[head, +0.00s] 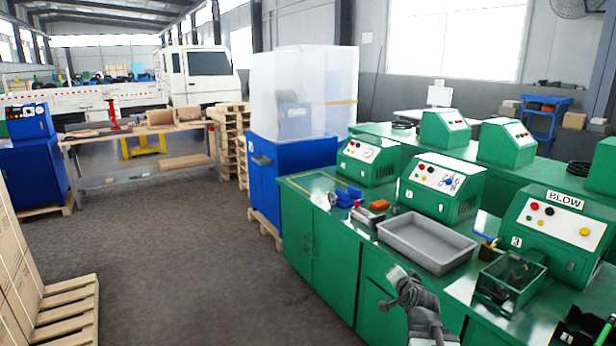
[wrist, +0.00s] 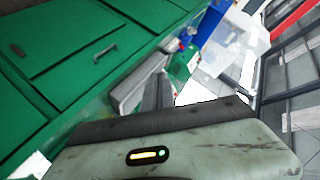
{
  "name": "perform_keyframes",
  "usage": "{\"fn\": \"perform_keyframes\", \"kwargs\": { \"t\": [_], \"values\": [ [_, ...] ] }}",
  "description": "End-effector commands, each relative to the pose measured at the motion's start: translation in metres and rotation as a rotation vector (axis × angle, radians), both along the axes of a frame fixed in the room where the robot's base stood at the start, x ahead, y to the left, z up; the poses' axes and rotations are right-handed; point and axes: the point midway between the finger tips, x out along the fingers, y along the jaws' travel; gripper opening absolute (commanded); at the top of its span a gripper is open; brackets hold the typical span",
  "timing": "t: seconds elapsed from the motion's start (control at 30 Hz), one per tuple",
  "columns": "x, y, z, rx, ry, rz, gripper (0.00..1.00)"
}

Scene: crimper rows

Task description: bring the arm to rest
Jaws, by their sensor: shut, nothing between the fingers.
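My gripper (head: 397,277) shows at the lower middle of the head view, in front of the green bench (head: 330,262) and below the grey tray (head: 398,262) in the picture. It is shut and holds nothing. In the wrist view the closed dark fingers (wrist: 158,92) stick out past the pale wrist housing, with the tilted green bench front behind them. The exact gap between gripper and bench cannot be told.
Green crimper machines (head: 445,187) stand in rows on the benches. A green open bin (head: 510,280) sits right of the tray. A blue cabinet (head: 290,180) stands behind, a pallet (head: 70,308) at lower left. The grey floor (head: 190,270) left of the bench is clear.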

Motion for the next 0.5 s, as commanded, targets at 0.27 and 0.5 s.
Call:
{"fn": "perform_keyframes", "kwargs": {
  "t": [0.27, 0.5],
  "values": [
    [-0.084, 0.190, -0.090, -0.308, 0.633, 0.547, 0.00],
    [-0.192, 0.159, -0.128, -0.432, 1.116, 0.763, 0.00]
  ]
}}
